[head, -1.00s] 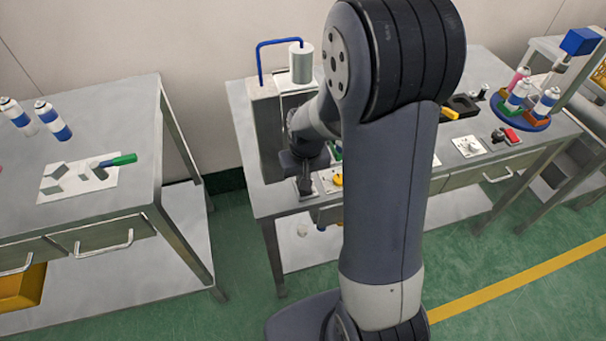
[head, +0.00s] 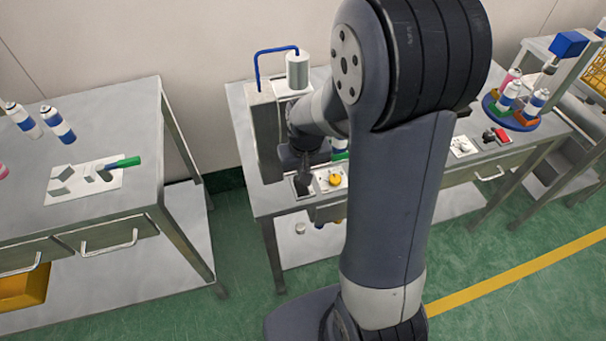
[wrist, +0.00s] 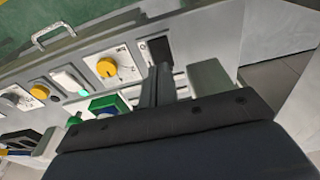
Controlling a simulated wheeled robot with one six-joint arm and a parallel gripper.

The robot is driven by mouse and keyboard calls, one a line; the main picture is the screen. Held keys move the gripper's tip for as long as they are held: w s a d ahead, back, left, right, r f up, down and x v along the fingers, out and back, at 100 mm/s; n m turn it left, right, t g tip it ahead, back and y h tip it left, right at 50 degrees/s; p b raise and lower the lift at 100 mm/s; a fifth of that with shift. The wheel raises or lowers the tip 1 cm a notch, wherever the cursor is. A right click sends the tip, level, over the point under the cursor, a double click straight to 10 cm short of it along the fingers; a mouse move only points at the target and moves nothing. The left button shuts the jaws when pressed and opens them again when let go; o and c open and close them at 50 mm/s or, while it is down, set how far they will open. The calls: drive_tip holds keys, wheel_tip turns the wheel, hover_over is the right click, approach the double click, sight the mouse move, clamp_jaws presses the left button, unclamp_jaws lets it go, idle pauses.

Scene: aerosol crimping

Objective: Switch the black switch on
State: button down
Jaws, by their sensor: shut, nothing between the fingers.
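The black switch (wrist: 160,50) is a dark rectangular rocker on a light plate near the bench's front edge, right of the yellow knob in the wrist view. My gripper (wrist: 160,70) is shut and empty. Its fingertips are right at the switch's near end and overlap it in the picture; I cannot tell whether they touch. The fingers hide part of the switch, and its on or off position cannot be read. In the head view my gripper (head: 304,181) points down at the bench's left front corner, beside the yellow knob (head: 334,180).
In the wrist view, a white toggle with a green light (wrist: 68,81), another yellow knob (wrist: 39,93) and a green part (wrist: 108,104) lie left of my fingers. A grey block (wrist: 208,77) is close on their right. A grey machine (head: 268,130) stands behind my gripper.

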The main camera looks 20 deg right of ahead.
wheel_tip(320, 180, up, 8)
drive_tip(key=s, duration=0.1)
drive_tip(key=shift+s+r, duration=0.2)
drive_tip(key=shift+s, duration=0.05)
drive_tip(key=shift+a+f+b, duration=0.1)
drive_tip(key=shift+b, duration=0.35)
